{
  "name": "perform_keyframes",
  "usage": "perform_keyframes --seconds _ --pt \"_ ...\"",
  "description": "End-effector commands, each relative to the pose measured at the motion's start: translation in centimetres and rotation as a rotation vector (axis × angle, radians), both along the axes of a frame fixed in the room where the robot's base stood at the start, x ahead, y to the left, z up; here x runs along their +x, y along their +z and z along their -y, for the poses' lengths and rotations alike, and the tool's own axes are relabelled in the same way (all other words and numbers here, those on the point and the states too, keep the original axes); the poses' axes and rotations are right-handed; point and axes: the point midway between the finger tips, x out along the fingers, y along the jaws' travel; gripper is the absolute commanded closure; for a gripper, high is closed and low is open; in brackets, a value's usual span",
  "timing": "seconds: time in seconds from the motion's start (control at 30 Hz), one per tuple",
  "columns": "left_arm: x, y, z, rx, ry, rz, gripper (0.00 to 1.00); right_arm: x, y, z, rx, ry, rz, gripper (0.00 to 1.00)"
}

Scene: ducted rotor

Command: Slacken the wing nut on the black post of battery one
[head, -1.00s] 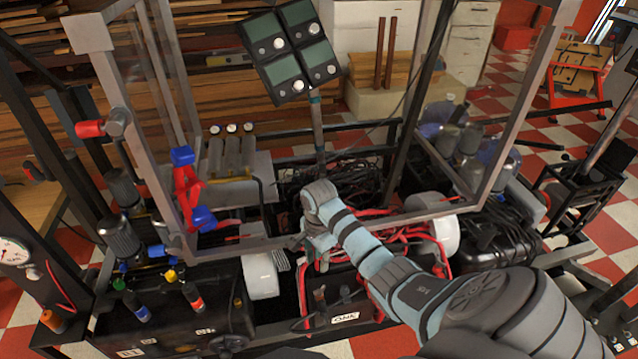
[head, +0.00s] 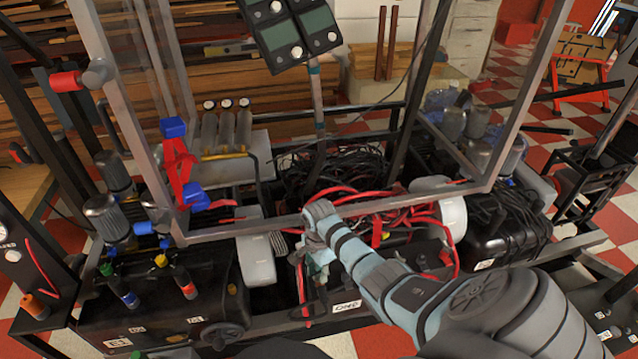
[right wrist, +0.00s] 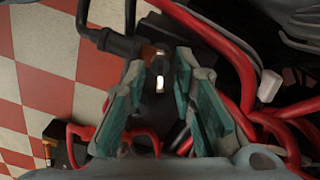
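Battery one, a dark box with a white "ONE" label (head: 346,306), sits low in the front middle of the head view. My right gripper (head: 316,268) points down over its left end. In the right wrist view my right gripper (right wrist: 162,82) is open, its teal-padded fingers apart on either side of a small shiny metal piece (right wrist: 160,82), which looks like the wing nut seen edge-on. A brown-and-black cable end (right wrist: 125,45) lies just beyond it. Whether the fingers touch the nut cannot be told. The post below is hidden. My left gripper is not in view.
Red cables (right wrist: 238,62) crowd the right side of the wrist view.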

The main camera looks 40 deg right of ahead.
Motion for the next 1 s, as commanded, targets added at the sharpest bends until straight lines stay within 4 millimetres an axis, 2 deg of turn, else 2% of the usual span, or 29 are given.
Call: perform_keyframes --seconds 0.03,0.1,0.13,0.63,0.8,1.0 --pt "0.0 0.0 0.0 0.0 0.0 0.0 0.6 0.0 0.0 0.0 0.0 0.0 0.0 0.88" --pt "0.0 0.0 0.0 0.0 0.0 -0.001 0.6 0.0 0.0 0.0 0.0 0.0 0.0 0.99" --pt "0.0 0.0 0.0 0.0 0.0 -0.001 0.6 0.0 0.0 0.0 0.0 0.0 0.0 1.0" --pt "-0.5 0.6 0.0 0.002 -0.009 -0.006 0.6 0.0 0.2 0.0 0.001 0.058 -0.001 1.0" --pt "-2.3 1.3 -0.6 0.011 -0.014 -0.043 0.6 0.0 0.3 -0.1 0.002 0.154 -0.003 1.0" --pt "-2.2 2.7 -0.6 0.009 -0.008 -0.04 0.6 -0.1 0.3 -0.1 0.002 0.319 -0.003 1.0"
